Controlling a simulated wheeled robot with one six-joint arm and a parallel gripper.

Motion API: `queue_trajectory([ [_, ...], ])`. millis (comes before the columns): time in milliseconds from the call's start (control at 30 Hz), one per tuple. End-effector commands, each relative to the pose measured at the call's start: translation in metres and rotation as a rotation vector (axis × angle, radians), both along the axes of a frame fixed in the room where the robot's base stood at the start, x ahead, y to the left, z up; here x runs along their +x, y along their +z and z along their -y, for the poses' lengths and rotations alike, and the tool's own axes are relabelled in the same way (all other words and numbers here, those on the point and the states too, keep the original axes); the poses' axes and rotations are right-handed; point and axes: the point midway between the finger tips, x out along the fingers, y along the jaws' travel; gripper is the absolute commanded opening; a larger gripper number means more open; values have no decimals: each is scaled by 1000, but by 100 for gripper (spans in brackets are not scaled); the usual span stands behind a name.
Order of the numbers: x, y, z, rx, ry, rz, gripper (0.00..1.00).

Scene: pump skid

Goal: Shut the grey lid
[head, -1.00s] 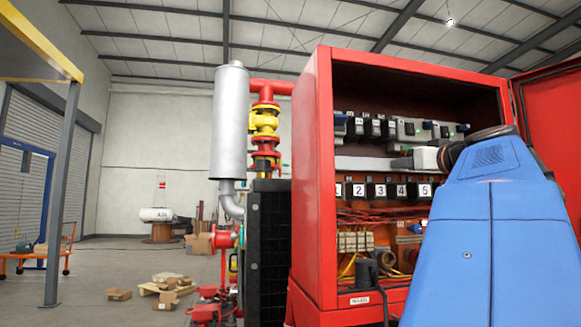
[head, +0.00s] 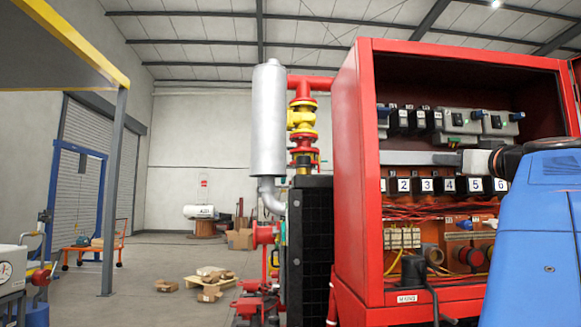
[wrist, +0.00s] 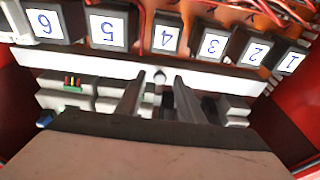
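I cannot make out a grey lid for certain. A light grey box (head: 10,272) with a round white emblem is cut off at the left edge of the head view; its top looks flat, and whether it has a lid I cannot tell. My gripper (wrist: 158,84) shows in the wrist view with its two dark fingers apart and nothing clearly held between them. It points into the red cabinet (head: 350,180), near a pale rail (wrist: 220,79) and a row of numbered black blocks (wrist: 108,31). In the head view my arm covers the right part of the cabinet.
Grey switch units (head: 461,122) with blue levers sit on the upper row of the open cabinet. A silver cylinder (head: 268,120) and red-yellow piping (head: 303,118) stand left of it. Cartons (head: 208,293) lie on the floor. Free floor (head: 150,270) lies at left.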

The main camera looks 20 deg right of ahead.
Motion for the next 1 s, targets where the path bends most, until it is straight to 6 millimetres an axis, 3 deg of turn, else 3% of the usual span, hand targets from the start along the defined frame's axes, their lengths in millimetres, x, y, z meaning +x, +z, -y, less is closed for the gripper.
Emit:
queue_trajectory([
  [267, -9, -2, -1, 1, -3, -1, 35],
  [1000, -76, -17, -17, 1, -4, 0, 35],
])
